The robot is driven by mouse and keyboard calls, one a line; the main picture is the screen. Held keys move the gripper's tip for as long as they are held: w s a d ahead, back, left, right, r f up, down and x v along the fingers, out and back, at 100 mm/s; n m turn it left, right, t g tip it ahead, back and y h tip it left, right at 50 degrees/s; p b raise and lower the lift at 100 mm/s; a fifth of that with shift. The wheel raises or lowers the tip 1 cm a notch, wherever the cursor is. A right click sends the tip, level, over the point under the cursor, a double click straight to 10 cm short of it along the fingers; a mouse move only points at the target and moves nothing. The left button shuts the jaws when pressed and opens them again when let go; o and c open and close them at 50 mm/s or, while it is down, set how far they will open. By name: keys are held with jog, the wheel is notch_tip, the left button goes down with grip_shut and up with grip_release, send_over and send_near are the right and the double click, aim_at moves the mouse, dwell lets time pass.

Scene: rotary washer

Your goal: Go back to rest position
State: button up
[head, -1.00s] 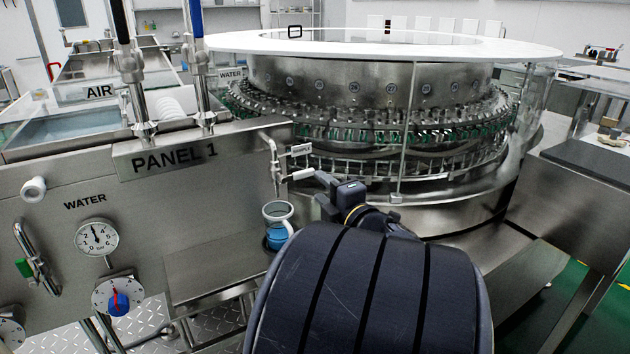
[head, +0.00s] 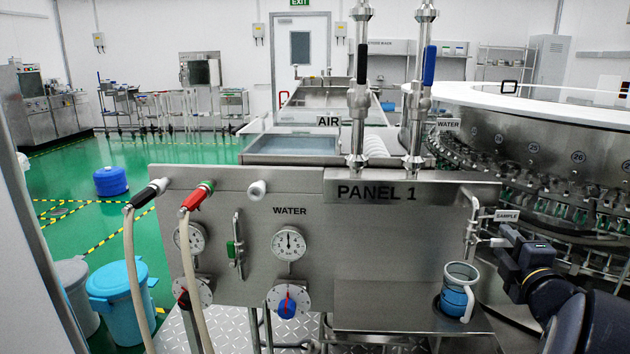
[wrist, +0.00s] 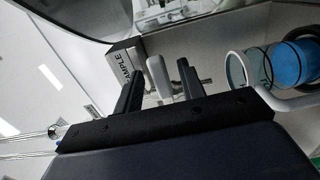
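My gripper (head: 503,238) is at the right in the head view, beside the white handle (head: 488,243) of the tap under the SAMPLE label (head: 507,215). In the wrist view, the two dark fingers of my gripper (wrist: 158,84) stand apart. The white handle (wrist: 158,74) shows in the gap between them, with space on both sides; its depth relative to the fingertips is hard to tell. My arm reaches in from the lower right corner of the head view.
A clear jug with blue on it (head: 457,290) stands below the tap, close to my arm; it shows in the wrist view (wrist: 290,66). PANEL 1 (head: 400,240) with gauges and knobs fills the middle. The rotary washer (head: 560,150) is at right. Green floor (head: 190,160) lies open at left.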

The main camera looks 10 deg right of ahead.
jog(key=x, duration=0.3)
jog(key=shift+w, duration=0.15)
jog(key=shift+s, duration=0.25)
